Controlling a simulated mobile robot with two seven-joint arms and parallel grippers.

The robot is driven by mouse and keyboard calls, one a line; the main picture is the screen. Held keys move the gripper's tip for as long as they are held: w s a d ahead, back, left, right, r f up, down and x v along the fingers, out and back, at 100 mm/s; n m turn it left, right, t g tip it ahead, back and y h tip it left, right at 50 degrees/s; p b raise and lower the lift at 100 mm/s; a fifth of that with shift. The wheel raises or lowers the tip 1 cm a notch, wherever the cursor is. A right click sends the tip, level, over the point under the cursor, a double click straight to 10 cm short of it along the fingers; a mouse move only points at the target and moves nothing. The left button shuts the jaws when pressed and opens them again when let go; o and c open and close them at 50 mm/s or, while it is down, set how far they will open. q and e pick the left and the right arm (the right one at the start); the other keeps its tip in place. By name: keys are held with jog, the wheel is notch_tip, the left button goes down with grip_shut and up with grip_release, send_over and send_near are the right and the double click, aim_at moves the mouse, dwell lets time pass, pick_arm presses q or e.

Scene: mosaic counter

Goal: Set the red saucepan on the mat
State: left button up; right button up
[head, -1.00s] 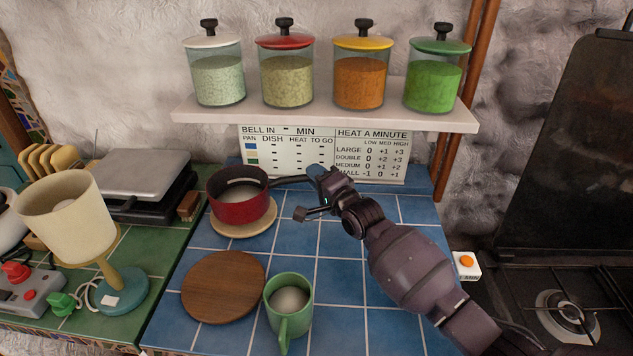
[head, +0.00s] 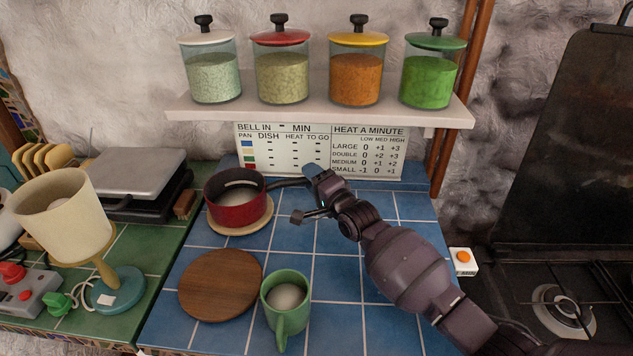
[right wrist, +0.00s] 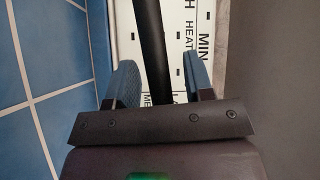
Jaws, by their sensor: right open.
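The red saucepan (head: 236,206) stands upright at the back left of the blue tiles, on a round tan mat (head: 240,229). Its black handle (head: 288,183) points right; the handle also shows in the right wrist view (right wrist: 152,50). A round dark brown wooden board (head: 220,285) lies bare in front of the saucepan. My right gripper (head: 313,177) is at the handle's far end. In the right wrist view its two blue fingers (right wrist: 160,84) are open, one on each side of the handle, with gaps visible. My left gripper is not in view.
A green mug (head: 286,305) stands right of the brown board. A shelf (head: 320,110) with several jars hangs above, over a printed chart (head: 320,150). A lamp (head: 65,215) and a grill (head: 130,180) stand left. Blue tiles right of the mug are free.

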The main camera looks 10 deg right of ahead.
jog(key=shift+s+r, duration=0.1)
jog(key=shift+r, duration=0.05)
jog(key=v, duration=1.2)
